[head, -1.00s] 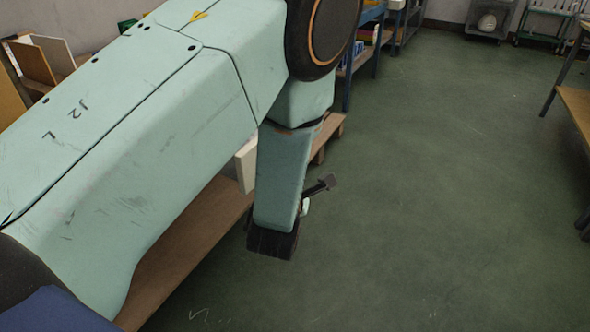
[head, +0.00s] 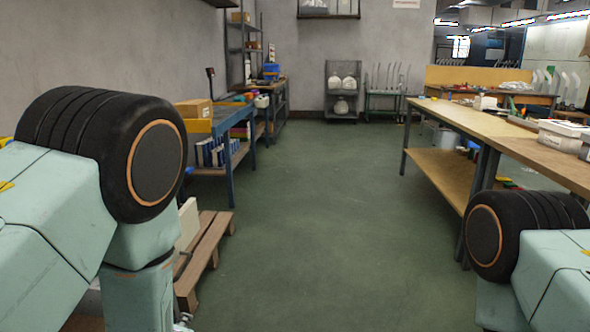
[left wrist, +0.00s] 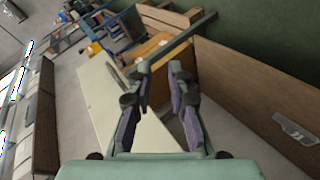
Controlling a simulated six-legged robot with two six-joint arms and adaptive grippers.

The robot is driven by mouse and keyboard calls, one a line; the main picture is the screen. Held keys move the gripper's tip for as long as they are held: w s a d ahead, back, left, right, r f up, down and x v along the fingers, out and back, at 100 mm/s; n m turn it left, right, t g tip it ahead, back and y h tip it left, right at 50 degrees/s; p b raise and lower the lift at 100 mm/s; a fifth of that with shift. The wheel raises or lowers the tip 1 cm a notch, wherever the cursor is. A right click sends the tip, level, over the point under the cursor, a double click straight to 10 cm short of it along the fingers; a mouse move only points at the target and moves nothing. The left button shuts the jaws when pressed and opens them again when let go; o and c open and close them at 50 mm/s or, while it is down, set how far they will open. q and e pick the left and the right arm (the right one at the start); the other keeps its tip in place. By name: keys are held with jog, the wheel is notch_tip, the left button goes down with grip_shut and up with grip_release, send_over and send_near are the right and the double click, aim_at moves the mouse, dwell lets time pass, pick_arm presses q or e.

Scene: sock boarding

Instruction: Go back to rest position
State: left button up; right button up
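My left arm stands at the left of the head view, bent at a black joint with an orange ring, its lower part pointing down out of the frame. In the left wrist view my left gripper (left wrist: 160,74) has its two dark fingers apart with nothing between them. Pale and brown boards lie beyond the fingers, apart from them as far as I can tell. My right arm shows only in part at the lower right of the head view, and its gripper is outside the frame.
A wooden pallet (head: 211,258) lies on the floor near my left arm. A blue workbench (head: 231,166) stands behind it. A long wooden table (head: 445,174) runs along the right. The green floor (head: 320,230) between them is clear.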

pick_arm(q)
jog(key=s+f+m+g+p, duration=0.2)
jog(key=s+f+m+g, duration=0.1)
jog(key=s, duration=0.8)
jog(key=s+f+m+g+h+p, duration=0.1)
jog(key=s+m+g, duration=0.4)
jog(key=s, duration=0.6)
jog(key=s+f+m+g+h+p, duration=0.1)
jog(key=s+f+m+g+p, duration=0.2)
jog(key=s+m, duration=0.4)
jog(key=s+f, duration=0.1)
jog(key=s, duration=0.3)
jog(key=shift+a+f+g+p, duration=0.15)
jog(key=shift+f+g+p, duration=0.2)
jog(key=shift+g+p, duration=0.05)
